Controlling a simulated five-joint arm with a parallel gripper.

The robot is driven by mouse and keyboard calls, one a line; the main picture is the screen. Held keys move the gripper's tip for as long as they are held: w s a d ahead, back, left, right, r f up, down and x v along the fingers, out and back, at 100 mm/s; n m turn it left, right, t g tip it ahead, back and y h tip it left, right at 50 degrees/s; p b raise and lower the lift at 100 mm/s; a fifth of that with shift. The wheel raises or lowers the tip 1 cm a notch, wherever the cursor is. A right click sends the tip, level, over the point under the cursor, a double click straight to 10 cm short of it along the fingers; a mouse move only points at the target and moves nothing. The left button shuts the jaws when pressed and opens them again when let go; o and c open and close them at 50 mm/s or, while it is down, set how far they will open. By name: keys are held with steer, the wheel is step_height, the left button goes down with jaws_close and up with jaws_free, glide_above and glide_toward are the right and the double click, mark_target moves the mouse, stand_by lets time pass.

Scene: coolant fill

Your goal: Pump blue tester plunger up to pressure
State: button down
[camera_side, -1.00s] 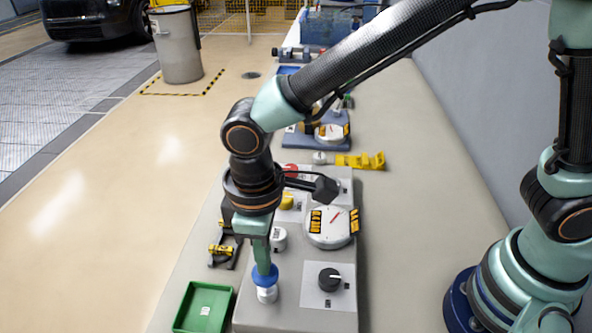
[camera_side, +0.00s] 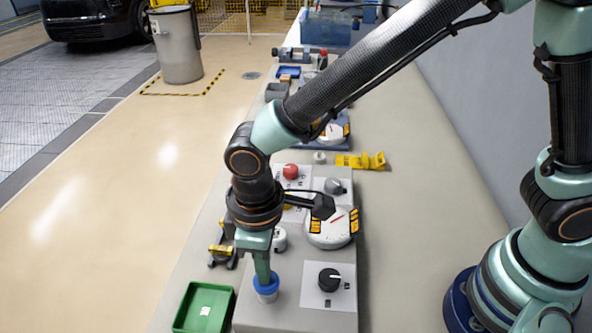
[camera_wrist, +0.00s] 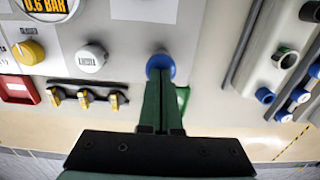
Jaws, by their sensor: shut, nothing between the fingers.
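The blue tester plunger (camera_side: 266,284) stands on the grey panel's near end, its round blue cap low on its white base. In the wrist view the blue cap (camera_wrist: 160,63) is at my fingertips. My gripper (camera_side: 264,276) is shut and empty, pointing down, with its closed fingertips on the top of the cap. The fingers hide part of the cap. The white gauge (camera_side: 330,228) with a red needle is behind and right of the plunger. In the wrist view the gauge's display (camera_wrist: 45,5) reads 0.6 BAR.
A black knob (camera_side: 329,280) sits right of the plunger, and a white cap (camera_side: 280,239) just behind it. A green tray (camera_side: 204,308) is at the left. A red knob (camera_side: 290,171) and yellow piece (camera_side: 361,161) are farther back.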

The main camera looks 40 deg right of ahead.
step_height(320, 180, up, 14)
stand_by(0.6)
stand_by(0.9)
steer(key=d+r+m+t, duration=0.1)
steer(key=d+m+t, duration=0.4)
steer(key=d, duration=2.3)
steer(key=m, duration=0.4)
steer(key=shift+w+d+r+t, duration=0.2)
steer(key=shift+w+r+t, duration=0.1)
steer(key=shift+w, duration=0.05)
